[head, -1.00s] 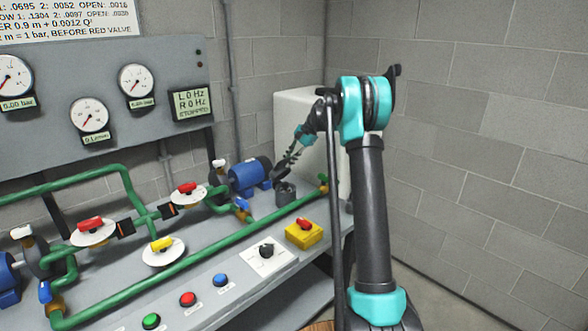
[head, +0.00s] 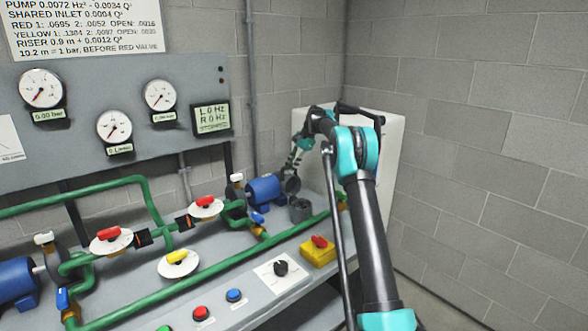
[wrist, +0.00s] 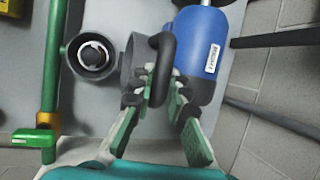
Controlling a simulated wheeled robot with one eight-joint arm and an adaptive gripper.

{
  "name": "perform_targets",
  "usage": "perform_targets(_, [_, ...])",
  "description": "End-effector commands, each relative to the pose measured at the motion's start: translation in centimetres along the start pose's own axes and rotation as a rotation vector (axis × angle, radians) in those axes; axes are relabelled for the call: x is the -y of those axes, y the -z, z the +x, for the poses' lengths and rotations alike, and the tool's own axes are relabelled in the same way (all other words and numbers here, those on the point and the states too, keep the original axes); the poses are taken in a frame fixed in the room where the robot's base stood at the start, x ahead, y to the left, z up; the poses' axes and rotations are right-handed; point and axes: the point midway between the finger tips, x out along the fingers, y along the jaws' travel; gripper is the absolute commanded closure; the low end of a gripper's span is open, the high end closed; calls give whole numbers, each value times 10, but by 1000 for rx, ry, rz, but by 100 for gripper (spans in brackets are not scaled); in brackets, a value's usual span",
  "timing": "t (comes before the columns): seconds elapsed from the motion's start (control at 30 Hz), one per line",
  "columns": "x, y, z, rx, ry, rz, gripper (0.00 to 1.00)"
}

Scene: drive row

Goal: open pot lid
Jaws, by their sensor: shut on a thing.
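The pot (head: 300,211) is a short dark grey cylinder on the bench, right of the far blue pump motor. In the wrist view the pot (wrist: 92,56) is seen from above with its top open and a pale ring inside. The dark grey lid (wrist: 131,64) stands tilted beside the pot's mouth, with a black loop handle (wrist: 163,62). The lid (head: 292,185) also shows in the head view, just above and left of the pot. My gripper (wrist: 165,86) is shut on the handle. I cannot tell whether the lid still touches the pot's rim.
The blue motor (wrist: 197,52) is close behind the lid. A green pipe (wrist: 50,85) runs along the pot's other side. A yellow box with a red switch (head: 318,251) sits nearer on the bench. A white panel (head: 376,150) stands behind my arm.

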Motion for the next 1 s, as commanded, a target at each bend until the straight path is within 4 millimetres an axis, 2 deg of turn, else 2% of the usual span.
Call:
perform_targets(0.57, [5, 1, 1, 0, 3, 0, 100])
perform_targets(0.6, [5, 1, 1, 0, 3, 0, 82])
perform_targets(0.73, [4, 1, 1, 0, 2, 0, 66])
perform_targets(1.0, [4, 1, 2, 0, 1, 0, 64])
